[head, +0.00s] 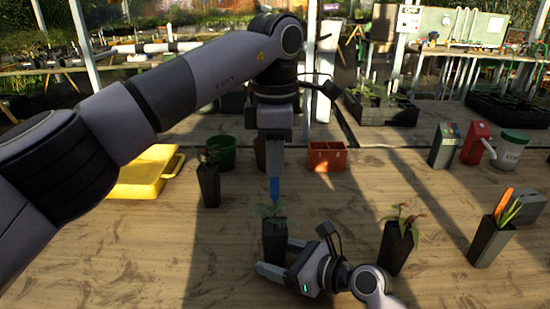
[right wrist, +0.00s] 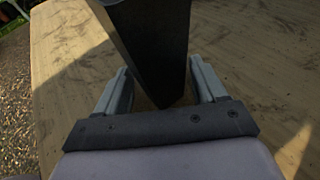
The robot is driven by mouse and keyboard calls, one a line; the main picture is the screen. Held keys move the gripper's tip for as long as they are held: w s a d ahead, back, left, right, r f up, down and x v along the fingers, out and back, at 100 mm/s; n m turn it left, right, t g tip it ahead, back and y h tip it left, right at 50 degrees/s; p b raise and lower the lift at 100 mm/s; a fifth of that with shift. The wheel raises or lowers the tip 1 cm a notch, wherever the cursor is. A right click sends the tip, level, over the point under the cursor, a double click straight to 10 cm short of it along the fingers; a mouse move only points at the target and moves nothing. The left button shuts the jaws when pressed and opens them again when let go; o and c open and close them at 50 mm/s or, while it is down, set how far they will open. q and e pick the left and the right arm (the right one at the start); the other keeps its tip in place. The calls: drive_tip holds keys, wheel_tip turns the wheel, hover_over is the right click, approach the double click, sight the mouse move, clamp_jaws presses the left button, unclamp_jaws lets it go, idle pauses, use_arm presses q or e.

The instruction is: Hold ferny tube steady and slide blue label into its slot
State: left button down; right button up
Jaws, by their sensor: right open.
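The ferny tube (head: 274,243) is a dark square tube with a green fern, upright on the wooden table in front of me. My left gripper (head: 274,172) is shut on the blue label (head: 274,190) and holds it upright just above the fern; the leaves hide the tube's top and slot. My right gripper (head: 280,258) lies low at the tube, its jaws open on either side. In the right wrist view the dark tube (right wrist: 155,45) stands between the spread fingers (right wrist: 160,90). Whether a finger touches it is unclear.
A dark tube (head: 208,187) with a plant stands behind left, and a reddish-leaved tube (head: 395,250) stands right of my right gripper. A tube (head: 487,243) holding orange and green strips is farther right. A yellow tray (head: 140,190), green pot (head: 222,153) and terracotta box (head: 327,157) stand behind. The front left is clear.

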drive_tip(key=c, duration=0.4)
drive_tip(key=shift+c, duration=0.2)
use_arm(q)
drive_tip(key=shift+f, duration=0.35)
drive_tip(key=shift+s+f, duration=0.1)
drive_tip(key=shift+f, duration=1.05)
drive_tip(key=shift+f, duration=0.35)
use_arm(e)
drive_tip(key=shift+f, duration=0.1)
use_arm(q)
drive_tip(key=shift+f, duration=2.7)
drive_tip(key=shift+f, duration=0.2)
drive_tip(key=c, duration=1.3)
unclamp_jaws()
